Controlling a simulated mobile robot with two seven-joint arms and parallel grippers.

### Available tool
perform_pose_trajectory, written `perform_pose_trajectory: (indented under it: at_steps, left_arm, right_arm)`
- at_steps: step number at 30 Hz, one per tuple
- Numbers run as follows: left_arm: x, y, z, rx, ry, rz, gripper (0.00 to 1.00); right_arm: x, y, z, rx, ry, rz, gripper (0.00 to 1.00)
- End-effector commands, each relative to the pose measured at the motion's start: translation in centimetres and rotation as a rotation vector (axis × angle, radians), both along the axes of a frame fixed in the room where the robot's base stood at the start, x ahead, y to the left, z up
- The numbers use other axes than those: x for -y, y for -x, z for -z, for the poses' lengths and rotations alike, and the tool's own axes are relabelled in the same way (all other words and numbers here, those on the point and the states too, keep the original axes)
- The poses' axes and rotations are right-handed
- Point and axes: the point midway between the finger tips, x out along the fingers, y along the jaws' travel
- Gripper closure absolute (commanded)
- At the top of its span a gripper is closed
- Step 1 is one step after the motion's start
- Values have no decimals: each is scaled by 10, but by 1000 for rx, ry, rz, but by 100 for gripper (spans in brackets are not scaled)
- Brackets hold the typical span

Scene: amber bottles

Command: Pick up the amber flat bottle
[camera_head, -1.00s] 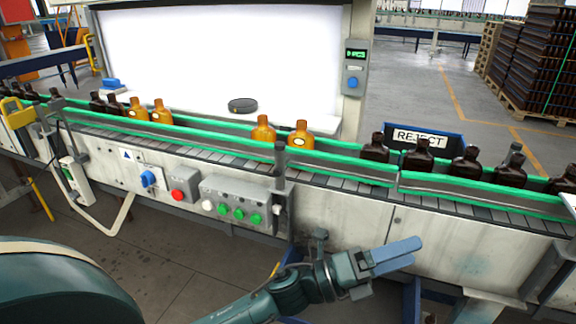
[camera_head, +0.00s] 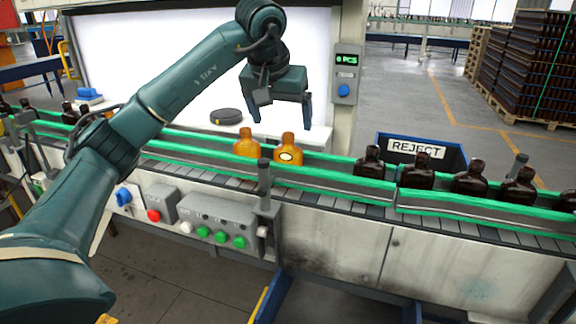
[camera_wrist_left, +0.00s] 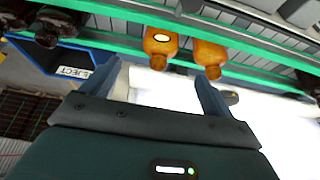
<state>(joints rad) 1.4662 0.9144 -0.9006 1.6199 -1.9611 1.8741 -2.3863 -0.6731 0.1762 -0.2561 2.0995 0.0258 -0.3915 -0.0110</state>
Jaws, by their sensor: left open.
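Two amber bottles stand upright side by side on the conveyor (camera_head: 330,200). The left one (camera_head: 246,143) shows no label from here; the right one (camera_head: 289,153) has a pale oval label. In the left wrist view, the labelled bottle (camera_wrist_left: 160,50) and the plain one (camera_wrist_left: 209,58) show upside down, ahead of the fingers. My left gripper (camera_head: 282,120) is open and empty, its fingers pointing down above and apart from the bottles. I cannot tell which bottle is the flat one. My right gripper is not in view.
Several dark bottles (camera_head: 418,172) stand on the conveyor to the right. Green guide rails (camera_head: 330,177) edge the belt. A reject bin (camera_head: 440,150) and a white light panel (camera_head: 180,60) stand behind. A dark round object (camera_head: 227,117) lies on the ledge by the panel.

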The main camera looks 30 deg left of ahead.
Motion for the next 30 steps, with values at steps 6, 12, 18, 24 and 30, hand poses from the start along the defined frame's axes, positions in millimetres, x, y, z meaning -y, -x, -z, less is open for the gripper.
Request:
perform_pose_trajectory:
  at_steps: [6, 12, 18, 24, 30]
  left_arm:
    - [-4, -16, 39, -5, -1, 0, 13]
    - [-6, -27, 62, -2, 1, 1, 13]
    - [-8, -32, 76, -4, 2, 3, 13]
    - [-11, -42, 105, -5, 3, 2, 13]
    - [-13, -46, 114, -1, 2, 2, 13]
  right_arm:
    - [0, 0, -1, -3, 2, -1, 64]
    - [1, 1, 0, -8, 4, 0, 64]
    - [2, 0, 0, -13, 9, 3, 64]
    - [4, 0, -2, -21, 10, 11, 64]
    - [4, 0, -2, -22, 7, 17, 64]
